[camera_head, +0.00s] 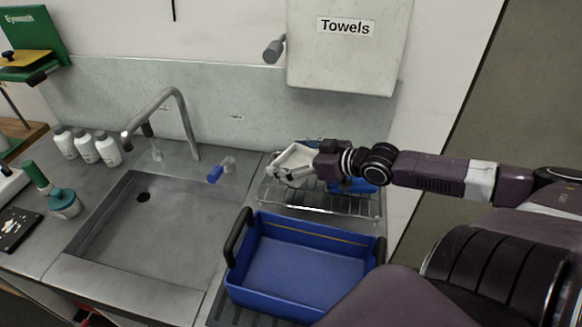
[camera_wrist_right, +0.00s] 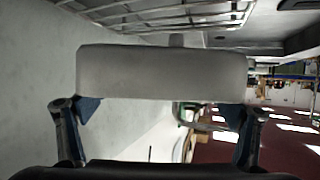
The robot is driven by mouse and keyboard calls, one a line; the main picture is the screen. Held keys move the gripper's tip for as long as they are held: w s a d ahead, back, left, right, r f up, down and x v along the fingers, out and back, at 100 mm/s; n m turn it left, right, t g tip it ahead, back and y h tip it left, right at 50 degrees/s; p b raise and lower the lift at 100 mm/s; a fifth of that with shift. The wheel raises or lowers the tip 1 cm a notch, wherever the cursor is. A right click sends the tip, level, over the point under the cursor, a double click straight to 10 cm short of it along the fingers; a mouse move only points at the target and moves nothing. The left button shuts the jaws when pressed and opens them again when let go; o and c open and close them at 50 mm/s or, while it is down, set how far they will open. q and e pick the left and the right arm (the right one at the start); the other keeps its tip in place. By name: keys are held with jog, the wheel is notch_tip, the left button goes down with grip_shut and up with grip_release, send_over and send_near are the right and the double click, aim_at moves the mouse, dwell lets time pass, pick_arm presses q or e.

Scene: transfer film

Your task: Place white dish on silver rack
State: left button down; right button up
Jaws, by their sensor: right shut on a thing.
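The white dish (camera_head: 295,157) is at the end of my right gripper (camera_head: 300,172), above the left part of the silver rack (camera_head: 325,208). In the right wrist view the dish (camera_wrist_right: 160,72) spans the space between the two fingers of the gripper (camera_wrist_right: 160,118), which is shut on it. Wires of the rack (camera_wrist_right: 170,14) show along the top of the right wrist view. I cannot tell whether the dish touches the rack. Part of the rack is hidden behind my right gripper and arm. My left gripper is not in view.
A blue bin (camera_head: 300,268) with dark handles stands in front of the rack. The sink (camera_head: 145,225) and tap (camera_head: 180,115) lie to the left. A towel dispenser (camera_head: 345,60) hangs above the rack. Blue items sit on the rack behind my gripper.

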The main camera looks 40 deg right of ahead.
jog(key=shift+w+f, duration=0.1)
jog(key=shift+f, duration=0.35)
notch_tip(320, 180, down, 4)
jog(key=shift+r+b, duration=0.15)
jog(key=shift+b, duration=0.3)
jog(key=shift+f, duration=0.35)
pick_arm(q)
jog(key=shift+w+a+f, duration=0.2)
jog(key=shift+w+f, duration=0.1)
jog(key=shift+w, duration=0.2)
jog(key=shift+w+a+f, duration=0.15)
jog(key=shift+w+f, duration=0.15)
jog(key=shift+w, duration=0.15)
pick_arm(e)
jog(key=o, duration=1.2)
jog(key=shift+f, duration=0.15)
